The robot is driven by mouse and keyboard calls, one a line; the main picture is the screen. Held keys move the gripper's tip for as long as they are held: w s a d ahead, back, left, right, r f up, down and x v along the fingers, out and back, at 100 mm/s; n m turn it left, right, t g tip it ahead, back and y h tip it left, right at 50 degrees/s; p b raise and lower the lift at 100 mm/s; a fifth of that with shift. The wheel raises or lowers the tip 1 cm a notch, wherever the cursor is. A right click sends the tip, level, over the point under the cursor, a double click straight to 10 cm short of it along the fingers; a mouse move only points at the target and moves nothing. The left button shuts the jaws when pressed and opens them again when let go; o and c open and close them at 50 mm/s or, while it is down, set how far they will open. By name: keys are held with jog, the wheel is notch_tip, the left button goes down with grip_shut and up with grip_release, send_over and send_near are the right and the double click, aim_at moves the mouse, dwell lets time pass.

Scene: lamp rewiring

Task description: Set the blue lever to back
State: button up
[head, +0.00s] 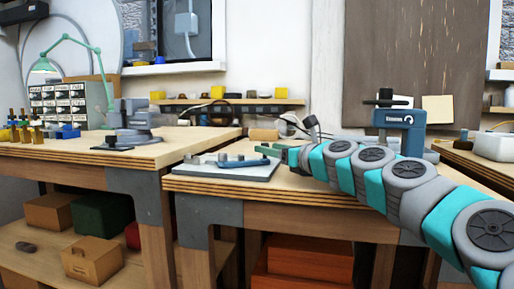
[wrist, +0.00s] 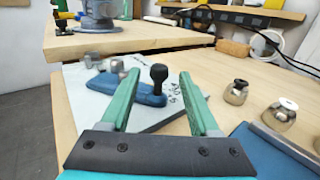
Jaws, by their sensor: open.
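The blue lever (wrist: 150,98) lies low over a pale grey plate (wrist: 75,88) with dark markings, and a black knob (wrist: 158,76) stands up at its right end. In the head view the lever (head: 238,162) is small on the plate (head: 205,171), near the table's front left corner. My gripper (wrist: 160,74) is open, its two green fingers on either side of the knob in the wrist view. I cannot tell whether either finger touches it. In the head view my gripper (head: 272,152) is just right of the lever, and its fingertips are hard to make out.
Several metal knobs (wrist: 236,92) stand on the wooden table right of my gripper, beside a blue tray (wrist: 262,150). A wooden cylinder (wrist: 234,47) lies behind. A blue clamp-like device (head: 400,120) stands at the back right. A gap separates this table from the left bench (head: 70,152).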

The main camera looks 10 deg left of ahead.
jog(key=shift+x, duration=3)
jog(key=shift+c, duration=0.2)
grip_shut()
